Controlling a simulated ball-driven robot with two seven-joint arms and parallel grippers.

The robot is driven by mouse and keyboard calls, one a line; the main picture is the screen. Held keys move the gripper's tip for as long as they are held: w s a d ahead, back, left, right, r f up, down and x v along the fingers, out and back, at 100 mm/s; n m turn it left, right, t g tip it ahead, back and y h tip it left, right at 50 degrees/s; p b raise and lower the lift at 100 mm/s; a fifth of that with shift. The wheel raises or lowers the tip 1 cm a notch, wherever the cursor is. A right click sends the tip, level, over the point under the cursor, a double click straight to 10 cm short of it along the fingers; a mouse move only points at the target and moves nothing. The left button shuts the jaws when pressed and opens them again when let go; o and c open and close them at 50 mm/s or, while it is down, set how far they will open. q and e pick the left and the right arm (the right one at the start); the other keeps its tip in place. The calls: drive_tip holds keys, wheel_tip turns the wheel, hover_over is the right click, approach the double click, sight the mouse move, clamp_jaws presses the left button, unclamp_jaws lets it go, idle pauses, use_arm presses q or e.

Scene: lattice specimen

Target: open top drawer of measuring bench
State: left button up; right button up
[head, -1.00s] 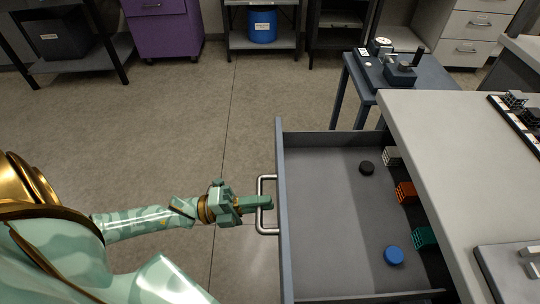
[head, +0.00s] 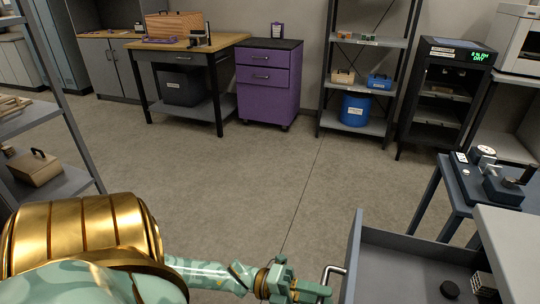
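A grey drawer (head: 408,240) stands pulled out from the pale-topped bench (head: 510,238) at the lower right. Its front panel (head: 353,256) carries a silver bar handle (head: 328,272). My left gripper (head: 322,292) comes in from the left at the bottom edge, with its fingertips at the handle. The fingers overlap from above, so I cannot see whether they are closed on the bar. In the drawer are a black disc (head: 450,289) and a pale lattice block (head: 484,286); the near part is cut off. My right gripper is not in view.
A blue-grey table (head: 462,195) with gauge instruments stands beyond the drawer. A purple cabinet (head: 268,85), a wooden-topped workbench (head: 180,48) and shelving (head: 365,42) line the back. A shelf rack (head: 65,185) is at left. The middle floor is clear.

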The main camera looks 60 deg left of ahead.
use_arm(q)
drive_tip(key=v, duration=1.5)
drive_tip(key=shift+s+a+b, duration=0.25)
drive_tip(key=shift+b, duration=0.1)
drive_tip(key=shift+f, duration=0.1)
